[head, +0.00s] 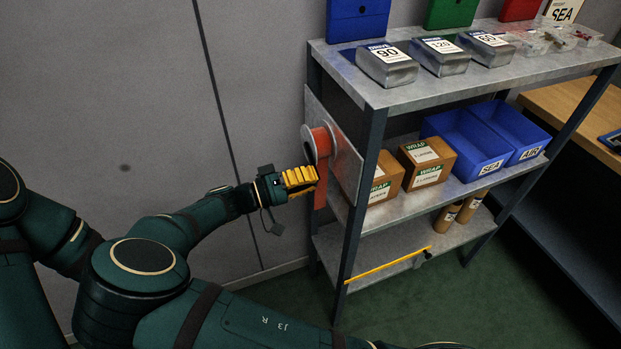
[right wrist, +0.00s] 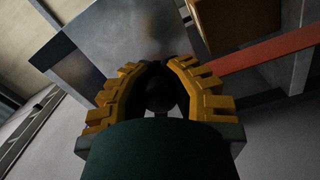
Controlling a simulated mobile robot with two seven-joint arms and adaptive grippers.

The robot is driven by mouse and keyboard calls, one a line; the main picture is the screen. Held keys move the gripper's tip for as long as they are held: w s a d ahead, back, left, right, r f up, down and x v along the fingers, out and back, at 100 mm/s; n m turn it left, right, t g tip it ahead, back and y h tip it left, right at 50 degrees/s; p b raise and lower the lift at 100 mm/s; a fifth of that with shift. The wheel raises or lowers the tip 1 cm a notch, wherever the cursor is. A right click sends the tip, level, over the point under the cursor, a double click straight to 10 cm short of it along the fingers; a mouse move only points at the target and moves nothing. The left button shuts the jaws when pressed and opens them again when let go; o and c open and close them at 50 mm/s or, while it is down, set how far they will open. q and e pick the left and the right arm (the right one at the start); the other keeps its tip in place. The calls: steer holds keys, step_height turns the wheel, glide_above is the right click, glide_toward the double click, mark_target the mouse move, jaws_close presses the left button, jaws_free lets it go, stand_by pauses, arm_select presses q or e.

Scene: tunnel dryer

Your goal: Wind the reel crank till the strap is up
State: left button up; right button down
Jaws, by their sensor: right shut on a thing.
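The reel (head: 309,146) is a pale disc on a grey plate (head: 346,160) at the left end of the shelf unit. The red strap (head: 321,196) hangs down from it, and it crosses the upper right of the right wrist view (right wrist: 265,56). My right gripper (head: 316,178) has yellow fingers and is beside the reel, in front of the strap. In the right wrist view its fingers are shut around a dark round knob (right wrist: 160,95), which looks like the crank handle. The crank arm is hidden behind the fingers. My left gripper is not in view.
The metal shelf unit (head: 375,98) holds foil-topped trays, cardboard wrap boxes (head: 427,160) and blue bins (head: 465,143). A yellow rod (head: 388,265) lies along the lowest shelf. A wooden table (head: 575,110) stands at the right. The wall is close behind my right arm.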

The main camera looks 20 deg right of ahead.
steer(key=shift+s+a+f, duration=0.1)
steer(key=shift+a+f, duration=0.05)
steer(key=shift+a, duration=0.05)
steer(key=c, duration=0.7)
jaws_free()
steer(key=shift+a, duration=0.15)
steer(key=shift+d, duration=0.2)
step_height(320, 180, up, 10)
steer(key=shift+r, duration=0.1)
steer(key=shift+a, duration=0.15)
